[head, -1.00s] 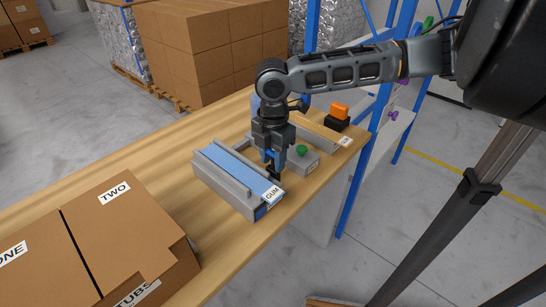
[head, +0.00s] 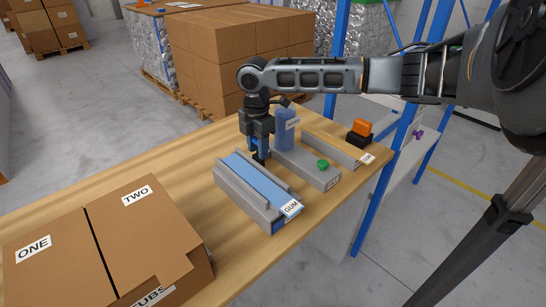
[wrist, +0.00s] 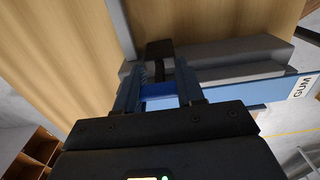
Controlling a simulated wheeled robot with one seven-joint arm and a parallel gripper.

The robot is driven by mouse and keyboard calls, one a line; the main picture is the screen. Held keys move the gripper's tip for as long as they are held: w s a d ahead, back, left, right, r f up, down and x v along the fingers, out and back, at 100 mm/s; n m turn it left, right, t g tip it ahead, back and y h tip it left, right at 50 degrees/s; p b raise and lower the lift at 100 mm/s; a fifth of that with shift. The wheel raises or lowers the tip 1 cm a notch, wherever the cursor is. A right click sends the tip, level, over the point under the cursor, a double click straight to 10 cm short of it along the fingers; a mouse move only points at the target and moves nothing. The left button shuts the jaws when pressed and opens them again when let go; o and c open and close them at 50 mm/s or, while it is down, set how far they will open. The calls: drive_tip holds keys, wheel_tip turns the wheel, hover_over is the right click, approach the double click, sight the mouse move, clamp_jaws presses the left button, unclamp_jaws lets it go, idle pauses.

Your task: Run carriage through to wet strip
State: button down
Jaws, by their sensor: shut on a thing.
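The grey channel (head: 235,200) with a blue strip (head: 258,180) along it lies on the wooden table, its near end labelled GUM. My gripper (head: 261,157) points down at the far end of the channel, by its right rail. In the wrist view my gripper (wrist: 158,84) is shut on a dark upright piece that looks like the carriage (wrist: 160,52). A blue block shows between the blue fingers. The carriage's lower part is hidden, so I cannot tell how it sits against the strip. The GUM label (wrist: 304,86) shows at the right in the wrist view.
Right of the channel stands a grey base (head: 310,170) with a green button (head: 323,164) and a blue cylinder (head: 285,130). Cardboard boxes (head: 145,220) fill the near left. Table left of the channel is clear.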

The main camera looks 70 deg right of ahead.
drive_tip(key=shift+w+d, duration=0.7)
drive_tip(key=shift+w, duration=0.35)
drive_tip(key=c, duration=0.7)
unclamp_jaws()
drive_tip(key=shift+r+b, duration=0.5)
drive_tip(key=shift+r, duration=3.4)
